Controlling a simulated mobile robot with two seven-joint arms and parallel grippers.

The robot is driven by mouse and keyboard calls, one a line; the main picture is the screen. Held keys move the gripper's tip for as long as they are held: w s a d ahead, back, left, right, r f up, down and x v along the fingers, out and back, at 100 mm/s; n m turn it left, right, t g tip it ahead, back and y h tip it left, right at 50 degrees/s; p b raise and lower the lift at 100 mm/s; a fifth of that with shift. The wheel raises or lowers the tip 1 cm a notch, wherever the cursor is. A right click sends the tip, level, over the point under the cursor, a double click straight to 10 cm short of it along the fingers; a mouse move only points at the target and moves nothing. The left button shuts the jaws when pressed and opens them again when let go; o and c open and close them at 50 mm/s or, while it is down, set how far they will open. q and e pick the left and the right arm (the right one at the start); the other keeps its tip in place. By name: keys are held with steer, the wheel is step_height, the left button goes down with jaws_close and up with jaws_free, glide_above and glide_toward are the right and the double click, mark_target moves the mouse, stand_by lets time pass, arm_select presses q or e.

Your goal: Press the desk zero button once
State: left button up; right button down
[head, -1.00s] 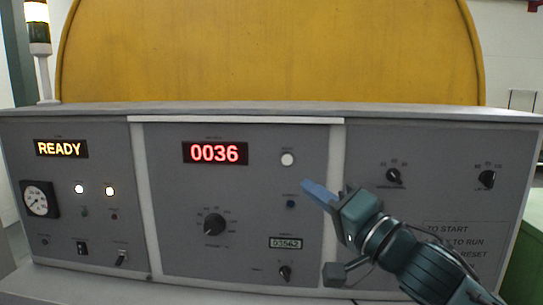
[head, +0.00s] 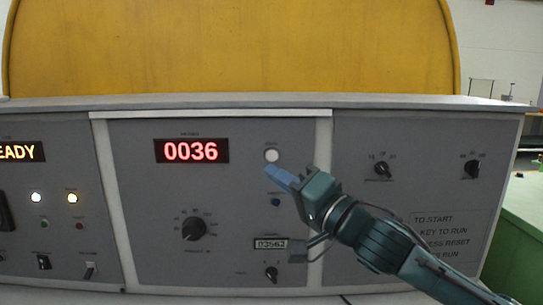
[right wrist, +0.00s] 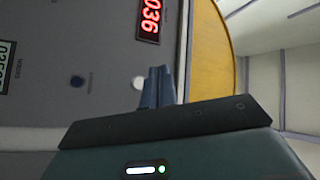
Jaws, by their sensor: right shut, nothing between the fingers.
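The desk's middle panel has a round white button (head: 271,156) to the right of the red display (head: 191,151), which reads 0036. In the right wrist view the white button (right wrist: 138,83) shows just beside the fingertips. A dark blue button (head: 276,202) sits below the white one. The small lettering at both buttons is too blurred to read. My right gripper (head: 270,171) is shut and empty, its blue fingertips just below the white button in the head view. I cannot tell whether they touch the panel. The right wrist view also shows the shut fingers (right wrist: 160,72). My left gripper is not in view.
A large dark knob (head: 194,228) and a small counter (head: 271,244) are lower on the middle panel. A yellow drum cover (head: 230,45) rises behind the desk. The right panel (head: 440,150) has two knobs and a text plate.

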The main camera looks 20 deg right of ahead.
mark_target(272, 156)
arm_select(q)
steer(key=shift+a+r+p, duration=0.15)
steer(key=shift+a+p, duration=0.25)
steer(key=shift+p, duration=0.4)
arm_select(e)
steer(key=shift+w+d, duration=0.3)
steer(key=shift+w, duration=0.85)
steer(key=shift+w+d, duration=0.35)
steer(key=shift+w, duration=0.8)
steer(key=shift+w+d, duration=0.3)
steer(key=shift+w, duration=0.85)
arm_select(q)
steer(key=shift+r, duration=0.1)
arm_select(e)
steer(key=shift+w+d+r+p, duration=0.1)
steer(key=shift+w+p, duration=0.15)
steer(key=shift+p, duration=0.05)
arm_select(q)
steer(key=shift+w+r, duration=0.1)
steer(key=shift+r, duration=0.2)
arm_select(e)
steer(key=shift+w, duration=0.15)
